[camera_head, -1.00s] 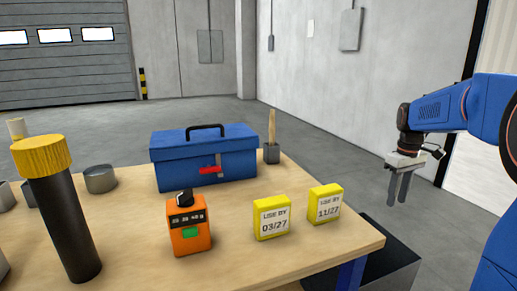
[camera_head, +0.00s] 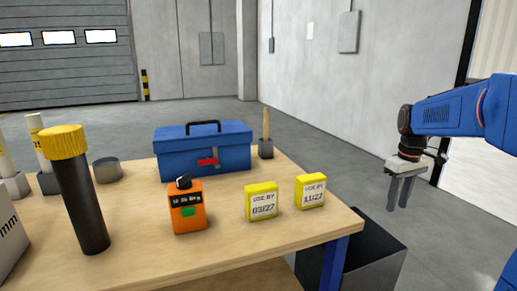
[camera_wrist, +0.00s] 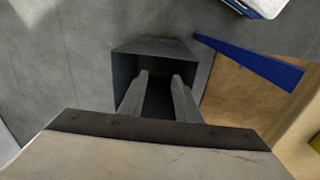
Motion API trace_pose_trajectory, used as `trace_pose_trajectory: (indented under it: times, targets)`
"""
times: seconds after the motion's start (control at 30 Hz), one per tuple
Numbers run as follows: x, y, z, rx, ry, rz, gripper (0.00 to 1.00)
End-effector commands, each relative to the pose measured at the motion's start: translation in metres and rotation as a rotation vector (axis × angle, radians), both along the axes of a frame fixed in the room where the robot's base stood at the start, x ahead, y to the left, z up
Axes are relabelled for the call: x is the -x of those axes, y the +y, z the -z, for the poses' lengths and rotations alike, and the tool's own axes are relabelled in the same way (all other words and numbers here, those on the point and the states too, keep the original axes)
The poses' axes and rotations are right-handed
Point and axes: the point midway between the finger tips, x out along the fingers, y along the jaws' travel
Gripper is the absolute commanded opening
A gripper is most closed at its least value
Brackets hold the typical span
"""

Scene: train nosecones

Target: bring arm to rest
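My arm reaches in from the right in the head view, with my gripper (camera_head: 401,192) pointing down to the right of the workbench. The fingers look parallel with a gap between them. In the wrist view my gripper (camera_wrist: 161,82) shows two separate fingers with nothing between them, above an open dark bin (camera_wrist: 157,48) on the floor. The bin also shows in the head view (camera_head: 372,262), beside the bench's right leg. The gripper is clear of the bench and of everything on it.
The wooden workbench (camera_head: 235,235) holds a blue toolbox (camera_head: 203,155), an orange device (camera_head: 188,208), two yellow use-by boxes (camera_head: 261,203) (camera_head: 311,191), a black cylinder with yellow cap (camera_head: 80,195) and a mallet-like tool (camera_head: 266,145).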

Motion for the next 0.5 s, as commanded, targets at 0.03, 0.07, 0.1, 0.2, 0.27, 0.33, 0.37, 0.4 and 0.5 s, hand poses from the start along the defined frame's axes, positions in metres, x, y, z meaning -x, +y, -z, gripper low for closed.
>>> trace_pose_trajectory:
  times: [0.03, 0.07, 0.1, 0.2, 0.27, 0.33, 0.37, 0.4, 0.5]
  targets:
    - [0.006, 0.004, -0.002, 0.002, -0.007, 0.003, 0.3]
    - [0.01, 0.007, -0.002, 0.002, -0.011, 0.007, 0.3]
    - [0.014, 0.01, -0.003, 0.003, -0.017, 0.013, 0.3]
    - [0.027, 0.021, -0.006, 0.006, -0.036, 0.027, 0.3]
    - [0.038, 0.028, -0.007, 0.008, -0.049, 0.037, 0.3]
    - [0.053, 0.037, -0.008, 0.009, -0.068, 0.053, 0.3]
    - [0.06, 0.042, -0.009, 0.01, -0.079, 0.06, 0.3]
    - [0.07, 0.049, -0.009, 0.011, -0.092, 0.069, 0.3]
    - [0.095, 0.064, -0.007, 0.009, -0.126, 0.097, 0.3]
